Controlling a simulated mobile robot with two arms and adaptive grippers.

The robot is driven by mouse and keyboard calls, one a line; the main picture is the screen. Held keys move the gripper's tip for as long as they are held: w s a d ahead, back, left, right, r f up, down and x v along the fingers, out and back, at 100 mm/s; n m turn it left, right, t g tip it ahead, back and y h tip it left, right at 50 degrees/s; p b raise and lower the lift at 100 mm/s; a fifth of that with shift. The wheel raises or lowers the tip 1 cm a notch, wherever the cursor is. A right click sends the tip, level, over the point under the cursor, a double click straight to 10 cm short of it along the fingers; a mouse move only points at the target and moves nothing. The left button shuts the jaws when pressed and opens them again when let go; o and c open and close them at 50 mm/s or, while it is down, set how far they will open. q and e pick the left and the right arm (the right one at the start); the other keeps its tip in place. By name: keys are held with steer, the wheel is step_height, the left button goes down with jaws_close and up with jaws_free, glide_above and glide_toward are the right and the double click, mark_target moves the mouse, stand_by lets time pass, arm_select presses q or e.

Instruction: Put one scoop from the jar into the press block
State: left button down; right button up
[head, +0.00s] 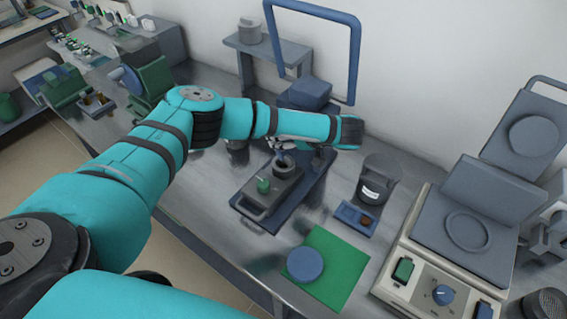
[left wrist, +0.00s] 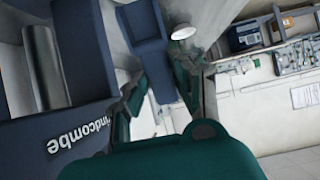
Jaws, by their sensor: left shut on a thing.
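The jar (head: 370,190) is a dark grey pot with a white label, standing upright right of the press block. The press block (head: 285,190) is a grey block with a round opening and a green knob, on a dark blue base. My left gripper (head: 284,149) is just above and behind that opening, partly hidden by my arm. It is shut on a thin tool, apparently the scoop (head: 285,161), whose end is at or over the opening. Whether it holds powder is too small to tell. The left wrist view shows the gripper's fingers (left wrist: 163,88). My right gripper is not in view.
A blue tray (head: 346,213) sits in front of the jar. A blue round lid (head: 305,264) lies on a green mat (head: 335,280). A hinged-plate machine (head: 440,270) stands right. A blue frame (head: 357,60) rises behind the block. A green device (head: 152,78) is left.

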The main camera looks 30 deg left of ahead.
arm_select(q)
steer(key=shift+s+r+p, duration=0.1)
steer(key=shift+s+p, duration=0.2)
steer(key=shift+s, duration=0.05)
steer(key=shift+w+a+r+h+p, duration=0.15)
steer(key=shift+a+r+h+p, duration=0.2)
steer(key=shift+a+h+p, duration=0.5)
steer(key=shift+h+p, duration=0.15)
steer(key=shift+h, duration=0.1)
steer(key=shift+a+f+h, duration=0.15)
steer(key=shift+a+h, duration=0.2)
steer(key=shift+h, duration=0.25)
steer(key=shift+w, duration=0.1)
